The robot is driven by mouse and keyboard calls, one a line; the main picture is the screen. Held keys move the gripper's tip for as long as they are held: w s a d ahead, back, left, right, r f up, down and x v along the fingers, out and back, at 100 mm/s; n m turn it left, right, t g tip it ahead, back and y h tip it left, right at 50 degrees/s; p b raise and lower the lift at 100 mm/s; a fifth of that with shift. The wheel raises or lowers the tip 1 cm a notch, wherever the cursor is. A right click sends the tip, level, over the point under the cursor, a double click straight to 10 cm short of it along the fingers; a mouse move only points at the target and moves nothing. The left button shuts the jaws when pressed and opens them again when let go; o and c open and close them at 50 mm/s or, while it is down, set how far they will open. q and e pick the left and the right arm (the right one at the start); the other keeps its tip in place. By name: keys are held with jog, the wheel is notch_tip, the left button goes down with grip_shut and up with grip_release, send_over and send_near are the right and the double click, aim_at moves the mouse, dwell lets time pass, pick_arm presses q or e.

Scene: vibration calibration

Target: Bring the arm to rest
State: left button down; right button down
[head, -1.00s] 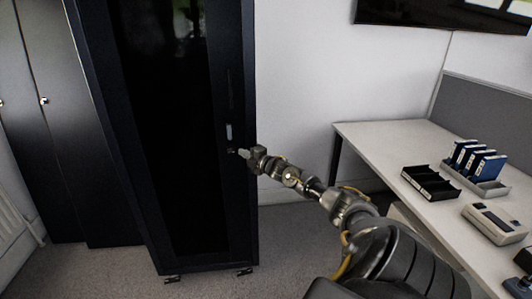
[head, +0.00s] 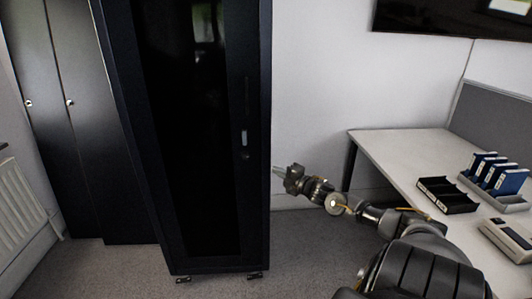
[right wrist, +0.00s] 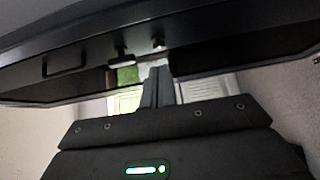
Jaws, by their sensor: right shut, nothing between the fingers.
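My right arm reaches in from the lower right of the head view. Its gripper (head: 279,171) is shut and empty, just right of the tall black cabinet's lower front edge in the picture. In the right wrist view the fingers (right wrist: 158,86) show together at the middle. The black cabinet (head: 263,120) has a dark glass door, which is closed, with a light handle (head: 244,137). In the picture a gap shows between the gripper and the handle. My left gripper is not in view.
A white desk (head: 385,150) stands at the right. It bears a black tray (head: 447,195), several blue binders (head: 509,181) in a grey rack and a grey device (head: 507,238). Dark lockers (head: 95,150) and a white radiator (head: 18,205) are at the left. Carpet lies clear in front.

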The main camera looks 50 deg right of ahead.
dwell(0.3)
